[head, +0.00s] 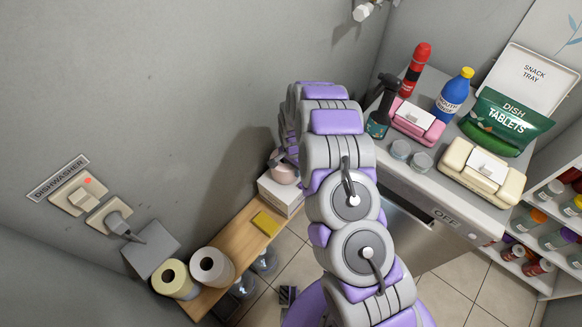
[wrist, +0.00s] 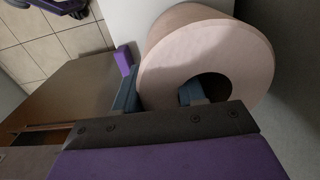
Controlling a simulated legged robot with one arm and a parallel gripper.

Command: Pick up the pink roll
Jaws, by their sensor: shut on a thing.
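The pink roll (wrist: 180,55) fills the upper middle of the wrist view, its round end and dark core hole facing the camera. My gripper (wrist: 158,93) is shut on the roll's wall, with one blue-grey fingertip inside the hole and the other outside on its left. In the head view the pink roll (head: 285,174) is partly hidden by my arm, at the top of a white box (head: 280,193). Whether it touches the box is not clear. My gripper is mostly hidden behind my arm there.
A wooden shelf (head: 237,240) along the wall holds a yellow sponge (head: 266,223), a yellowish roll (head: 175,279) and a pale roll (head: 212,267). A dishwasher (head: 408,206) at right carries bottles and boxes. Shelves of jars (head: 548,190) stand far right.

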